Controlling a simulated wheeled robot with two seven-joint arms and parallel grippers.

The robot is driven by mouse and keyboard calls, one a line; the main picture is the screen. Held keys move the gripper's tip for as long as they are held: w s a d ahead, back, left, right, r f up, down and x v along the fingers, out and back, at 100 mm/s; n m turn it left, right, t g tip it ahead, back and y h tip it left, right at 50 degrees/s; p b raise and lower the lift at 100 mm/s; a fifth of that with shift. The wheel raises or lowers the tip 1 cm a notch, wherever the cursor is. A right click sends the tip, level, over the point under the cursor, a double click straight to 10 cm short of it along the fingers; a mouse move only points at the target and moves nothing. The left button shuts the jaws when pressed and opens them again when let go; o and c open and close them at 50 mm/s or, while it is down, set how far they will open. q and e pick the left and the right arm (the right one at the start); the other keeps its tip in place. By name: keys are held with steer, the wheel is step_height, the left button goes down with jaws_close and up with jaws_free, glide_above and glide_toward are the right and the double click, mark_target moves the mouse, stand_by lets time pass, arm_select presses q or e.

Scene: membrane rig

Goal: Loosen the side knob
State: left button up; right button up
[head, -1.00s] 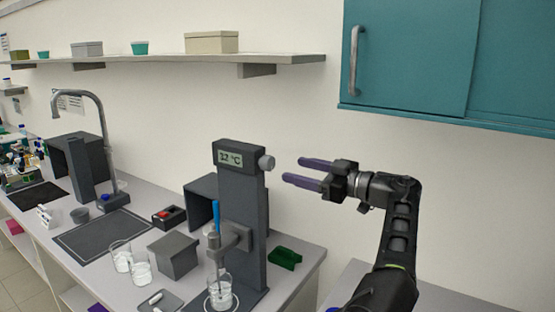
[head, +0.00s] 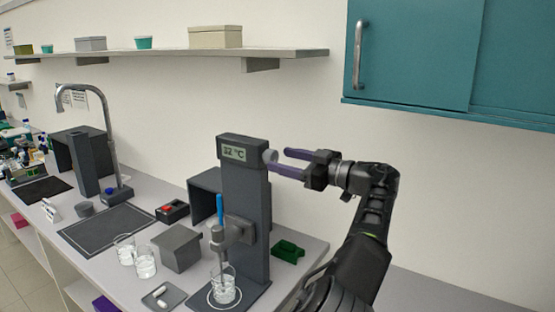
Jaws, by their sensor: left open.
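The side knob (head: 270,156) is a light grey round knob on the right side of the head of a dark grey upright stand (head: 256,195). The stand has a display reading about 32 °C (head: 234,154). My left gripper (head: 277,161) has two purple fingers and is open. Its fingertips are right at the knob, one above and to the right, the other just below, partly covering its lower edge. I cannot tell whether they touch it. My right gripper is not in view.
A beaker (head: 223,287) stands on the stand's base, with a blue-topped probe (head: 219,212) above it. A green holder (head: 287,251) lies on the bench to the right. A teal cabinet (head: 420,50) hangs at upper right.

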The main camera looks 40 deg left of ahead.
arm_select(q)
steer(key=shift+a, duration=1.3)
jaws_close()
